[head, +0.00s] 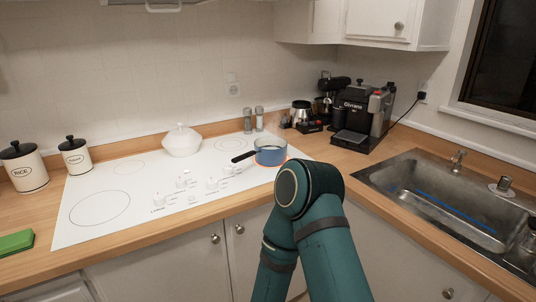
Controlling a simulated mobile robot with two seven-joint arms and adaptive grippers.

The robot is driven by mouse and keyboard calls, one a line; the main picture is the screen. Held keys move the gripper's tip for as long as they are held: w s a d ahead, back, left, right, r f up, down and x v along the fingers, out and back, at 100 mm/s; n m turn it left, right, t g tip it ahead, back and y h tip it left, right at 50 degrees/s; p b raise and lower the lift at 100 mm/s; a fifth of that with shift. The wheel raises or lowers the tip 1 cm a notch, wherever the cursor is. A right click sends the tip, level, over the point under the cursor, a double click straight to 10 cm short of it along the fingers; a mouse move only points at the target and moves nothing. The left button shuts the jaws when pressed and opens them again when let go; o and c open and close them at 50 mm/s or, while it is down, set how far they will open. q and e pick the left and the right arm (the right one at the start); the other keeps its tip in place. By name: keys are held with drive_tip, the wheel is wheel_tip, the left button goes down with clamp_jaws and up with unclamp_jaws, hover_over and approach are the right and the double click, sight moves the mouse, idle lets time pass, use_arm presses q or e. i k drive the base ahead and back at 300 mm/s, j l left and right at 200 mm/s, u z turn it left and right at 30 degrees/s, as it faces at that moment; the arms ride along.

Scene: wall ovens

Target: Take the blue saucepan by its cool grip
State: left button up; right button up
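The blue saucepan (268,158) stands upright on the right side of the white cooktop (130,216). An orange-red ring shows around its base. Its dark grip (243,156) points left over the cooktop, and no gripper touches it. A teal arm of mine rises from the bottom of the head view, and its bent joint is in front of the counter, just below and right of the saucepan. Neither of my grippers can be seen.
A white lidded pot (181,142) stands left of the saucepan. Behind are two shakers (253,119). A coffee machine (361,115) stands right, before the sink (450,205). Two canisters (75,157) and a green block (16,242) are left.

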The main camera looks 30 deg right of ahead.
sight(263, 156)
drive_tip(key=z, duration=0.55)
drive_tip(key=i+l+z, duration=0.1)
drive_tip(key=z, duration=0.25)
drive_tip(key=i+z, duration=0.25)
drive_tip(key=z, duration=0.15)
drive_tip(key=i+z, duration=0.35)
drive_tip(key=k+l, duration=0.1)
